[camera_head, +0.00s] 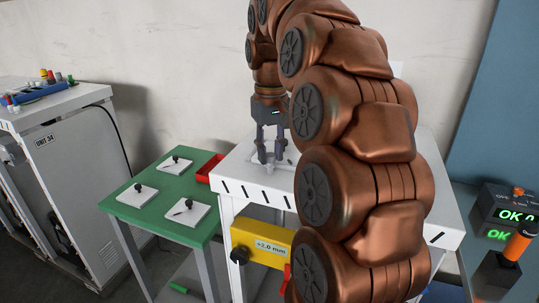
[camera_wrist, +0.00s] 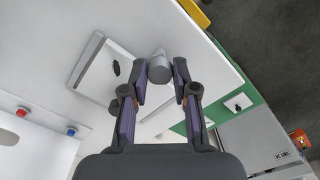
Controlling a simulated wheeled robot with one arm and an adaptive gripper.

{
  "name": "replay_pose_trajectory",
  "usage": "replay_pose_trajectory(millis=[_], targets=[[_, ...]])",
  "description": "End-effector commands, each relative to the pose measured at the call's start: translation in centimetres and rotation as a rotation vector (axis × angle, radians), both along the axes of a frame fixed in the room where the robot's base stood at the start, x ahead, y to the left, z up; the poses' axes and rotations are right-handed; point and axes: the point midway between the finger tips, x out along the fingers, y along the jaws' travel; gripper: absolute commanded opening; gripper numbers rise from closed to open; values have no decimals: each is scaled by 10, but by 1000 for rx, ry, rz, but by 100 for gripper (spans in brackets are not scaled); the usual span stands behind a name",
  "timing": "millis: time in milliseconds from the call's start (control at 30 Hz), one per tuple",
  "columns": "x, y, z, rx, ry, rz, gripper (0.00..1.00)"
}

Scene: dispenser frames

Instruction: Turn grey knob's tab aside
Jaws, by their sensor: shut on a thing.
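My gripper (camera_head: 271,158) points down over the white table in the head view. In the wrist view my gripper (camera_wrist: 162,78) has its two fingers on either side of a short grey cylinder, the grey knob (camera_wrist: 158,64), and is shut on it. The knob's rounded end shows between the fingertips; I cannot make out its tab. Beside it is a pale framed plate (camera_wrist: 100,84) with a small dark oval piece (camera_wrist: 116,68) on it. In the head view my fingers and arm hide most of this spot.
A green table (camera_head: 150,212) with several white plates bearing black knobs stands at left, with a red tray (camera_head: 209,168) beside the white table (camera_head: 236,178). A yellow box (camera_head: 262,243) reading "+2.0 mm" hangs on the white table's front. Red and blue buttons (camera_wrist: 71,132) show in the wrist view.

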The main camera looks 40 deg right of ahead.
Motion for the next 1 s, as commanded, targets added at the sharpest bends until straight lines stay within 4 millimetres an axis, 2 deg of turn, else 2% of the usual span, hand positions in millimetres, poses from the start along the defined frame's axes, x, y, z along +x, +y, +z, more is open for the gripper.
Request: replay_pose_trajectory(millis=[500, 1000], targets=[[0, 1, 0, 2, 3, 415, 0], [-1, 0, 0, 0, 2, 551, 0]])
